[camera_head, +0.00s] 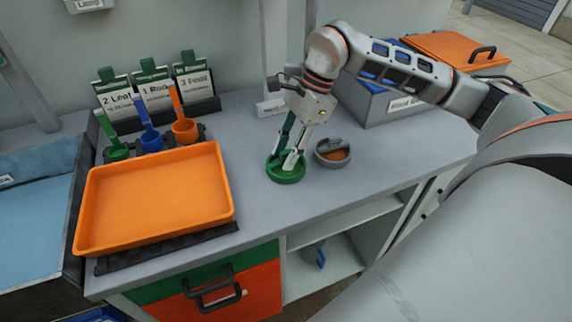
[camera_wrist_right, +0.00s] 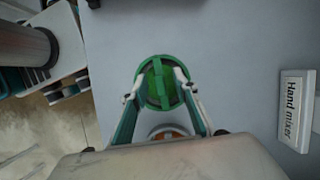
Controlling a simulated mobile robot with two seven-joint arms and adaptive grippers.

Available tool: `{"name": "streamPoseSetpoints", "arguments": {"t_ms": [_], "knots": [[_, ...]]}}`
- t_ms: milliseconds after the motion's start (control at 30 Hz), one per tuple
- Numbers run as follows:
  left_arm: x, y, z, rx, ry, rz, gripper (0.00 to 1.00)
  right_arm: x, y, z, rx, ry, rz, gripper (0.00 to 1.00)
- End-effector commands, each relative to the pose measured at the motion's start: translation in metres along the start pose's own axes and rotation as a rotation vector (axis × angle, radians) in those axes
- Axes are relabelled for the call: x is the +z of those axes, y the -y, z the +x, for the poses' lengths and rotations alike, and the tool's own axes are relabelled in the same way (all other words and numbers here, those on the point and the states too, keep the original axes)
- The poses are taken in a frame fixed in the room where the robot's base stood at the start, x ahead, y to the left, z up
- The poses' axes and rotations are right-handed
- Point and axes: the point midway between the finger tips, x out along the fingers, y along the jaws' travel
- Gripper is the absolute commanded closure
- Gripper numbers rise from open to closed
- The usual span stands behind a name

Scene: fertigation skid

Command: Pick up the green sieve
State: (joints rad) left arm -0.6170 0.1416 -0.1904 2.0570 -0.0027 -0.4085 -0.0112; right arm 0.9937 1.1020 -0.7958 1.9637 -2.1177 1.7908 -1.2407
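The green sieve (camera_head: 286,172) is a low round green piece on the grey worktop, in the middle of the head view. In the right wrist view the green sieve (camera_wrist_right: 158,65) shows as a ring with a raised bar across its middle. My right gripper (camera_head: 289,160) points down at it from above. In the right wrist view the fingers of my right gripper (camera_wrist_right: 161,78) are apart, one on each side of the bar, with a gap to it. The fingertips are at or just above the sieve; contact cannot be told. My left gripper is not in view.
A grey round piece with an orange-brown inside (camera_head: 332,153) sits close right of the sieve. An orange tray (camera_head: 155,200) and scoops in a rack (camera_head: 150,140) are at left. A "Hand mixer" label (camera_wrist_right: 296,110) is nearby.

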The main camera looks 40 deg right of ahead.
Motion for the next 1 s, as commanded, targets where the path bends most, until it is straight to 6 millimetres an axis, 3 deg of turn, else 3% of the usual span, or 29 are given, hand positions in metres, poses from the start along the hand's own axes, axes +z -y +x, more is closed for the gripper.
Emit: {"name": "streamPoseSetpoints", "arguments": {"t_ms": [33, 100, 567, 900, 1000], "knots": [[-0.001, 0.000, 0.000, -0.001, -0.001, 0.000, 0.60, 0.000, 0.000, 0.000, 0.000, 0.000, 0.000, 0.84], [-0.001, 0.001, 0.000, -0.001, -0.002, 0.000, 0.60, 0.000, 0.000, 0.000, 0.000, 0.000, 0.000, 1.00], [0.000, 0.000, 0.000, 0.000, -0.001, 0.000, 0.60, 0.001, 0.000, -0.003, 0.000, 0.000, 0.000, 1.00], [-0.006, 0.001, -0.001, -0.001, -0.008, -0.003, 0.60, 0.016, 0.001, -0.038, -0.006, 0.001, -0.002, 1.00], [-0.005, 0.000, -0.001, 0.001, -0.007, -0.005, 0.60, 0.013, -0.021, -0.032, 0.001, -0.003, -0.002, 1.00]]}}
